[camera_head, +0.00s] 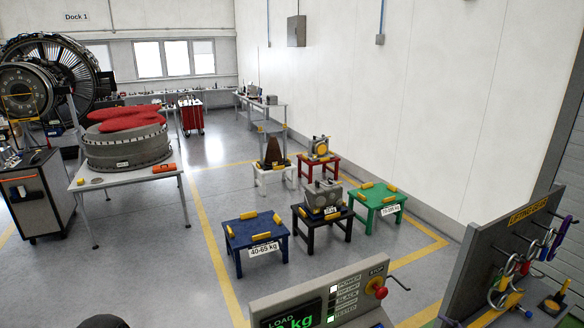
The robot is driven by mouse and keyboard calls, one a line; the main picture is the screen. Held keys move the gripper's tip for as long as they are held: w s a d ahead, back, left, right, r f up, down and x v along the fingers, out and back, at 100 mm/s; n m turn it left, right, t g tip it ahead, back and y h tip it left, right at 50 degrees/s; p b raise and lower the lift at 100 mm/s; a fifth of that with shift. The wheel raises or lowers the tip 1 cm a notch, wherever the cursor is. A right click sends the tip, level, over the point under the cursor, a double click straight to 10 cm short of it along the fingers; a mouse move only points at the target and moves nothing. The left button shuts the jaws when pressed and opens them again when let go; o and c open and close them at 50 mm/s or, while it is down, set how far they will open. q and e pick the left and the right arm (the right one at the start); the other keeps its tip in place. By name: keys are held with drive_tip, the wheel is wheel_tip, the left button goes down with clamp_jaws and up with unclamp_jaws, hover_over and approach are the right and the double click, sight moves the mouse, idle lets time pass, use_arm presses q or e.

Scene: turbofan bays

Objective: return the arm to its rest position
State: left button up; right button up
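Neither of my grippers shows in the head view, and no arm of mine can be made out reaching into the scene. A dark rounded shape (103,321) is cut off at the bottom left edge; I cannot tell what it is. Whether my grippers are open or shut is hidden from this view.
A load console (335,290) with a red stop button (380,293) stands close in front. A hook rack (500,260) is at right. Beyond are a blue table (252,232), black table (322,222), green table (380,200) and engine-part table (130,177). Floor between is clear.

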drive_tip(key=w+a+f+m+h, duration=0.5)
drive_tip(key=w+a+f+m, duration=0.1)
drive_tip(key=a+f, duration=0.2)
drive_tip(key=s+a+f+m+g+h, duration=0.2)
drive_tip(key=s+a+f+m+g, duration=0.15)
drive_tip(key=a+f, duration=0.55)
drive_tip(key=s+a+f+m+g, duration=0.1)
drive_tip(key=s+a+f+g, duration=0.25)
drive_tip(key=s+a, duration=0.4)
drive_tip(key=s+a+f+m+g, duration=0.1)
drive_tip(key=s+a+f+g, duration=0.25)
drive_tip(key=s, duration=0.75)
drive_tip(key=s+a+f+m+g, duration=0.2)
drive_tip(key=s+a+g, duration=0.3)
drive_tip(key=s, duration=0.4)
use_arm(q)
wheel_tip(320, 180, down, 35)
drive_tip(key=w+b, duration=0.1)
drive_tip(key=b, duration=3.4)
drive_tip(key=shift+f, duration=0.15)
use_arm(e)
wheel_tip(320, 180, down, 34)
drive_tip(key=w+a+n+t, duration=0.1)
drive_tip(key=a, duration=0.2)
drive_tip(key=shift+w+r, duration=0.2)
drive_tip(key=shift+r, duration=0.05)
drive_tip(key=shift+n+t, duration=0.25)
